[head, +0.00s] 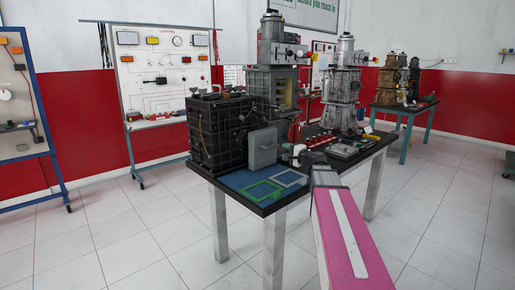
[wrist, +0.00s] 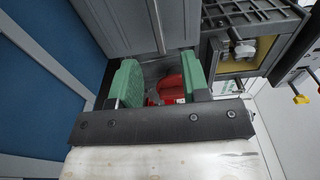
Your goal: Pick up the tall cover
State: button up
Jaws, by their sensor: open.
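A grey, upright, box-like cover (head: 263,148), which looks like the tall cover, stands on the table beside the black engine block. In the wrist view a large grey panelled surface (wrist: 115,25), probably the same cover, lies just beyond my fingertips. My gripper (wrist: 160,76) is open, with green finger pads apart and nothing held between them. A red object (wrist: 168,88) shows farther back through the gap. In the head view my pink and white arm reaches to the table's front edge, and the fingers are too small to make out.
A black engine block (head: 218,130) stands left of the cover, with a tall grey engine (head: 273,75) behind. A blue mat (head: 238,180) with green and grey frame-like gaskets lies in front. Red parts (head: 313,135) and a grey tray (head: 343,150) lie to the right.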

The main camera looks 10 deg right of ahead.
aim_at(270, 146)
jog(key=x, duration=0.5)
jog(key=shift+w+a, duration=0.1)
jog(key=shift+w, duration=0.05)
jog(key=shift+s+a+x, duration=0.1)
jog(key=shift+a+x, duration=0.05)
jog(key=shift+x, duration=1.25)
jog(key=shift+s+a+x, duration=0.1)
jog(key=shift+a+x, duration=0.05)
jog(key=shift+x, duration=1.2)
jog(key=shift+f, duration=0.1)
grip_shut()
